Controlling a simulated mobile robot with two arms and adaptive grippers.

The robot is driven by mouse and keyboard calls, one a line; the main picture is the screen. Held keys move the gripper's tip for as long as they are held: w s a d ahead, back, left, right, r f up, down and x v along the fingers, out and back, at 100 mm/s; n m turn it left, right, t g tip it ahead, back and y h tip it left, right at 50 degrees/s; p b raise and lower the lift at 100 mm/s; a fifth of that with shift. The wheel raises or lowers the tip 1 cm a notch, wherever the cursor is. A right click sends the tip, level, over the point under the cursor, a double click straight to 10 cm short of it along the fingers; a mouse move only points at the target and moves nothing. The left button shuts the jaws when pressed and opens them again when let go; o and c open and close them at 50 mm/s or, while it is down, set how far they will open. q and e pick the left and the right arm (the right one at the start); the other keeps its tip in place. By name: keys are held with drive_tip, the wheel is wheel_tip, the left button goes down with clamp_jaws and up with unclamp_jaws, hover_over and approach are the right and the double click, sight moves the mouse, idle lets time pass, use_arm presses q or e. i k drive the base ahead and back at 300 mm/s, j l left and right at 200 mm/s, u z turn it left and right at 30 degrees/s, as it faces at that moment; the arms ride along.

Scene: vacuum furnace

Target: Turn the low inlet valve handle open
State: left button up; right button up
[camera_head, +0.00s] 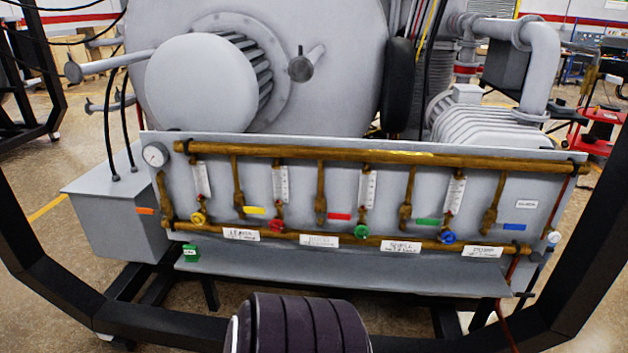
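The valve panel (338,205) faces me across the middle of the head view. A row of small round valve handles sits along its lower brass pipe (320,238): yellow (199,219), red (276,226), green (361,232) and blue (447,237). A white knob (553,238) is at the panel's right end, and a small green part (190,252) is at its lower left. The labels are too small to read, so I cannot tell which is the low inlet handle or its setting. Neither gripper is in view.
A grey ledge (340,275) juts out below the panel. A grey box (115,212) stands at its left. Black frame bars (40,270) curve along both sides. The furnace body (330,60) and a grey pump (490,125) rise behind.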

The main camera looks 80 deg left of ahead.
sight(140, 211)
drive_tip(key=u, duration=2.3)
